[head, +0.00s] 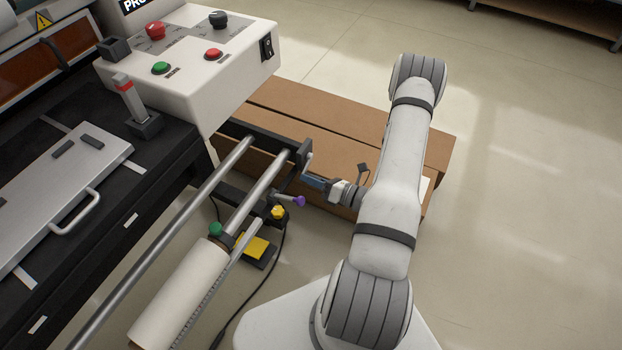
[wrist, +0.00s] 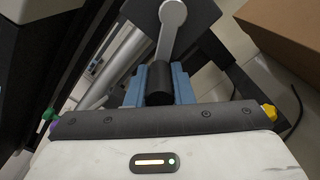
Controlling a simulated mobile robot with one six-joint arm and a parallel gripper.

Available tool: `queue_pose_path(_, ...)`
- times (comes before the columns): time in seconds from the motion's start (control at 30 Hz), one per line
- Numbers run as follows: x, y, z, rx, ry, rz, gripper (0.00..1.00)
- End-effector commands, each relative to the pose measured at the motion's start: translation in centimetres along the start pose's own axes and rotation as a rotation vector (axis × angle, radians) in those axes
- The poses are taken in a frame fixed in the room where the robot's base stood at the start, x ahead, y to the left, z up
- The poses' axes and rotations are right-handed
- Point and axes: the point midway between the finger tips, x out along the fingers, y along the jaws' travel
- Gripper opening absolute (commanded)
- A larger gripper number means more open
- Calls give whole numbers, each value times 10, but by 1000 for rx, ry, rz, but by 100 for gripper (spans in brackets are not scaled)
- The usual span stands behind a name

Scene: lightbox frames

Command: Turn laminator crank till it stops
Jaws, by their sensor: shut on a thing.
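The laminator crank has a silver arm (wrist: 171,28) and a black cylindrical handle (wrist: 159,84), seen in the wrist view. The silver crank arm also shows in the head view (head: 307,162) at the end of the roller frame, pointing up there. My gripper (head: 314,182) reaches in from the right at the crank. Its blue fingers stand on both sides of the black handle in the wrist view (wrist: 158,76), shut on it. In the head view the handle is hidden by the fingers.
A paper roll (head: 180,295) and silver bars (head: 250,190) lie left of my gripper. A purple knob (head: 299,201) and yellow knob (head: 278,211) sit just below it. Cardboard boxes (head: 340,125) lie behind; a white control box (head: 205,80) stands above left. Floor right is clear.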

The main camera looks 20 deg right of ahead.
Motion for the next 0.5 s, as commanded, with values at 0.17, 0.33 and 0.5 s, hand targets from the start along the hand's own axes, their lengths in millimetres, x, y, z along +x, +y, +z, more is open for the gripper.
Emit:
queue_pose_path(0.17,0,1,0,2,1,2,31)
queue_pose_path(0.33,0,1,0,0,0,1,43)
queue_pose_path(0.5,0,0,0,0,0,1,43)
